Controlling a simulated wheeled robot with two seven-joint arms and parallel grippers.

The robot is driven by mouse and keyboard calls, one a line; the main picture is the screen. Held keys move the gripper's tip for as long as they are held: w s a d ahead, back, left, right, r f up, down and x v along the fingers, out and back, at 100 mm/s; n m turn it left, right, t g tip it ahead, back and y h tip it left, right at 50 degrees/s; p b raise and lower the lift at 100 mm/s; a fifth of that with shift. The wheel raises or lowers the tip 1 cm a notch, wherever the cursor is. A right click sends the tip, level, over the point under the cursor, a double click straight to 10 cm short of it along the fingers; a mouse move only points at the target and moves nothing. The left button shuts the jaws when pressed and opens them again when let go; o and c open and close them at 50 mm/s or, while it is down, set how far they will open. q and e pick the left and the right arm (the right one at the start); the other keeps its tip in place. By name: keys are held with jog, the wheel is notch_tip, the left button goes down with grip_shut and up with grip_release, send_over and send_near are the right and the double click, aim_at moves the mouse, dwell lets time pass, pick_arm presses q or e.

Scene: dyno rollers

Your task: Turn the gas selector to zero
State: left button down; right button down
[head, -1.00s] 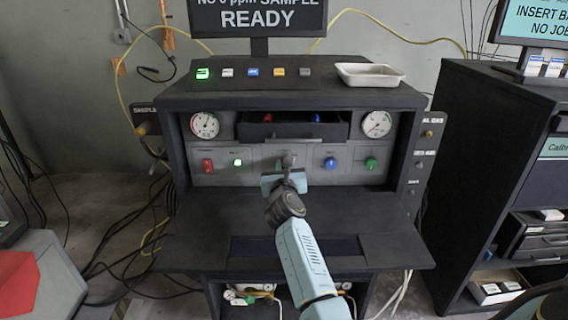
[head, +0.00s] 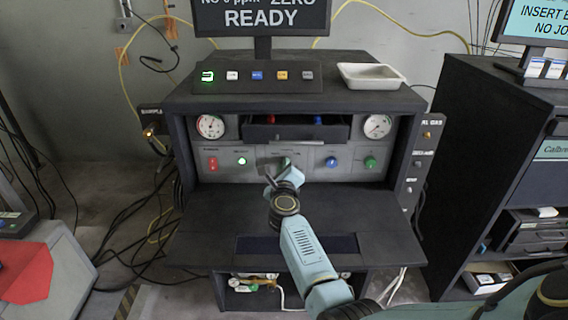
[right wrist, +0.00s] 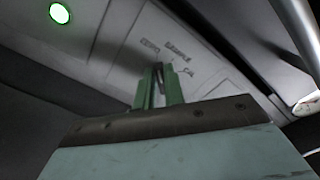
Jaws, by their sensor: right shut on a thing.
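The gas selector, a small dark knob (right wrist: 157,70), sits on the grey front panel below ZERO, SAMPLE and CAL lettering in the right wrist view. My right gripper (right wrist: 158,88) is shut on it with its green fingers. In the head view my right gripper (head: 284,165) is at the middle of the panel, its wrist rolled and tilted. It hides most of the selector there, so the pointer's exact angle cannot be read. The screen (head: 262,16) above the bench reads ZERO and READY. My left gripper is not in view.
A red switch (head: 213,163) and a lit green button (head: 242,160) are left of the selector; blue (head: 331,163) and green (head: 370,163) knobs are right. An open drawer (head: 293,133) juts out above. The worktop (head: 210,215) is clear.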

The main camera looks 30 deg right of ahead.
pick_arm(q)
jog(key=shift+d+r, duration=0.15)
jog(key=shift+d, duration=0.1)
pick_arm(e)
jog(key=shift+f+n, duration=0.1)
jog(key=shift+n, duration=0.2)
jog(key=c, duration=1.5)
grip_release()
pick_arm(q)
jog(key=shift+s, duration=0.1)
